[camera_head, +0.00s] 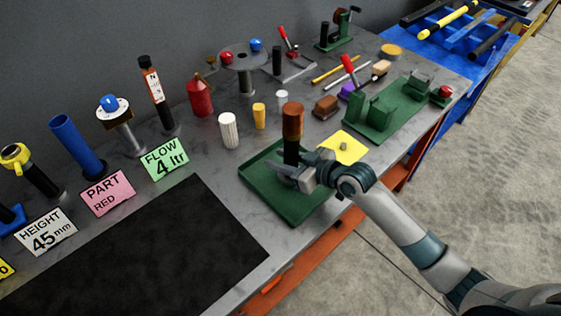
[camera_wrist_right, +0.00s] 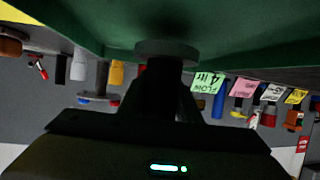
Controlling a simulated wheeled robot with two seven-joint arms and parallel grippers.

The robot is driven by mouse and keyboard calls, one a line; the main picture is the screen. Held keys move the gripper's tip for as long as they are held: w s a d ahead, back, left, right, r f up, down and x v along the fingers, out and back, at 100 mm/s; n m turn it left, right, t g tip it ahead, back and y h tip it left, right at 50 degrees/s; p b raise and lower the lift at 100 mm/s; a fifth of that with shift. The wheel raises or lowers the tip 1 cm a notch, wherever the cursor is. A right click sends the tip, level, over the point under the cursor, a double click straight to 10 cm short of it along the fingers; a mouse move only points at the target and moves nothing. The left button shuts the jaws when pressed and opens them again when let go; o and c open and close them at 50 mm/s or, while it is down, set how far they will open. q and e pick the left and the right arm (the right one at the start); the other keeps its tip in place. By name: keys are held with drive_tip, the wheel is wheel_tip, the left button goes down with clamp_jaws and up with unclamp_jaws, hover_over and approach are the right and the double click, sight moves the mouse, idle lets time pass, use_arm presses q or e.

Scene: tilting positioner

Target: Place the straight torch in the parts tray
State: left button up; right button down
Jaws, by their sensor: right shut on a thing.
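The straight torch (camera_head: 292,121) is a dark upright cylinder with a brown upper part. My right gripper (camera_head: 291,173) is shut on its dark lower part, over the green parts tray (camera_head: 262,200). In the right wrist view, which is upside down, the torch (camera_wrist_right: 166,62) shows a dark shaft with a grey round end close to the green tray surface (camera_wrist_right: 240,28). I cannot tell whether that end touches the tray floor. The gripper hides part of the torch in the head view. My left gripper is not in view.
A green fixture (camera_head: 380,113) is at the right. A black mat (camera_head: 150,255) lies at the front left.

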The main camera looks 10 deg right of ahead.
drive_tip(key=shift+f, duration=0.9)
drive_tip(key=c, duration=1.3)
unclamp_jaws()
drive_tip(key=shift+s+d, duration=0.1)
drive_tip(key=b+v, duration=0.2)
drive_tip(key=v, duration=0.8)
drive_tip(key=shift+s+d, duration=0.25)
drive_tip(key=shift+s+d+r+b, duration=0.3)
drive_tip(key=shift+s+r, duration=0.05)
drive_tip(key=shift+r, duration=0.1)
